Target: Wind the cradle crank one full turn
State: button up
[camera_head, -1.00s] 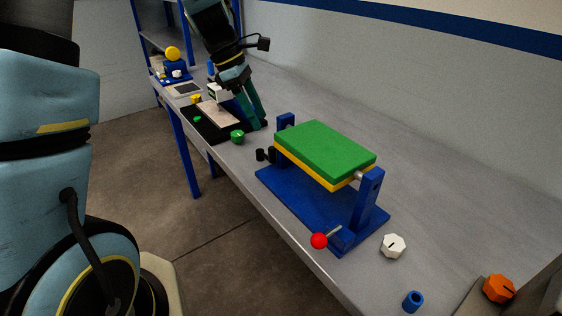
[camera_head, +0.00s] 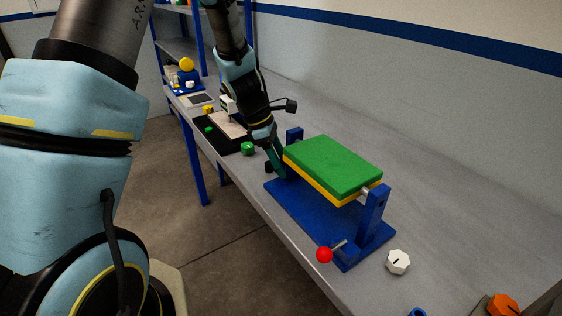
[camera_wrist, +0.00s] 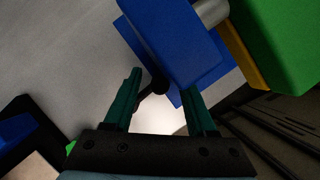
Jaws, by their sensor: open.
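The cradle has a blue base (camera_head: 310,218), two blue posts and a green-and-yellow block (camera_head: 333,165) on a shaft between them. A black crank (camera_wrist: 156,82) shows in the wrist view beside the blue end post (camera_wrist: 178,45). My gripper (camera_wrist: 163,82) is open, its two teal fingers on either side of the crank's dark handle. I cannot tell whether they touch it. In the head view my gripper (camera_head: 276,172) is at the cradle's far left end, and it mostly hides the crank there. A lever with a red ball (camera_head: 324,254) sticks out at the near end.
A white knob (camera_head: 398,262) and an orange knob (camera_head: 503,304) are on the right. A green piece (camera_head: 248,149) and a black mat (camera_head: 212,138) lie left of my gripper. The bench (camera_head: 430,210) is clear behind the cradle.

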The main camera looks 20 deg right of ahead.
grip_shut()
dwell(0.5)
jog(key=shift+w, duration=0.1)
